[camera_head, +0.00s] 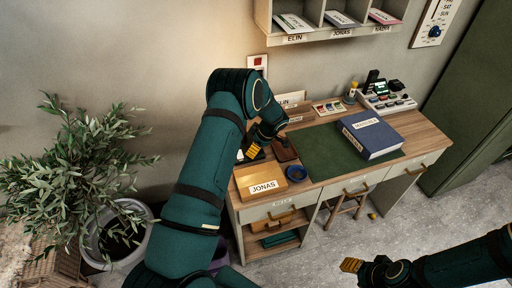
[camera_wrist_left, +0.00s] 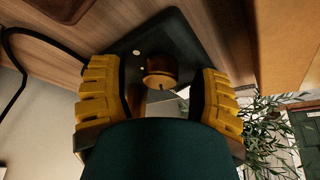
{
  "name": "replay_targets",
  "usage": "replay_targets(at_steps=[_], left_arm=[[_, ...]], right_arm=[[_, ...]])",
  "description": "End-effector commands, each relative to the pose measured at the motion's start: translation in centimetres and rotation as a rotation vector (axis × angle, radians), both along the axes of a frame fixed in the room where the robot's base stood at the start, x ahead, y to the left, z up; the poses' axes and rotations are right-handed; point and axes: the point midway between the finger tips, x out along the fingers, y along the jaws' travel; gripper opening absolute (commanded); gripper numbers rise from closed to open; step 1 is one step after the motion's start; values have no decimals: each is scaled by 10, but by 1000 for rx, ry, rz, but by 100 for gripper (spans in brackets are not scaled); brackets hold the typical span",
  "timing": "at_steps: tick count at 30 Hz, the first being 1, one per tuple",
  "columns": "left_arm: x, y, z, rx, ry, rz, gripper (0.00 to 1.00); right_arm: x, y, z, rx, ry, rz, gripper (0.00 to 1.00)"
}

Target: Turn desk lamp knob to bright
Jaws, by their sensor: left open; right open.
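In the left wrist view the lamp's round brown knob (camera_wrist_left: 160,76) stands on a dark base plate (camera_wrist_left: 178,40). A small pointer line and pale dots show on and beside it. My left gripper (camera_wrist_left: 157,88) is open, with one yellow finger on each side of the knob and visible gaps between. In the head view my left gripper (camera_head: 252,149) is low over the desk's back left; my arm hides most of the lamp there. My right gripper (camera_head: 352,265) is open and empty, in front of the desk over the floor.
The desk carries a JONAS box (camera_head: 262,183), a blue ring-shaped dish (camera_head: 296,173), a brown tray (camera_head: 284,149), a green mat (camera_head: 325,153) and a blue binder (camera_head: 372,136). A potted plant (camera_head: 85,185) stands left. Cubbies (camera_head: 331,34) hang above.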

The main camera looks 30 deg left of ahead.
Motion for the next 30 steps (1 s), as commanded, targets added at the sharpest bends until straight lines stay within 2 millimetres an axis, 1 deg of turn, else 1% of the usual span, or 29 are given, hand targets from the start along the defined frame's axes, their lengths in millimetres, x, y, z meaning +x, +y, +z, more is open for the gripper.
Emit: replay_targets(at_steps=[7, 8, 9, 11, 12, 13, 14, 23, 30], left_arm=[[0, 0, -1, 0, 0, 0, 63], [0, 0, -1, 0, 0, 0, 65], [0, 0, -1, 0, 0, 0, 51], [0, 0, -1, 0, 0, 0, 30], [0, 0, -1, 0, 0, 0, 16], [0, 0, -1, 0, 0, 0, 5], [0, 0, -1, 0, 0, 0, 0], [0, 1, -1, 0, 1, -3, 0], [-1, 1, -3, 1, 1, -62, 0]], right_arm=[[0, 0, 0, 0, 0, 0, 47], [0, 0, 0, 0, 0, 0, 47], [0, 0, 0, 0, 0, 0, 47], [0, 0, 0, 0, 0, 0, 47], [0, 0, 0, 0, 0, 0, 47], [0, 0, 0, 0, 0, 0, 47], [0, 0, 0, 0, 0, 0, 47], [0, 0, -1, 0, 0, 0, 47], [-3, 1, -11, 2, 7, 5, 47]])
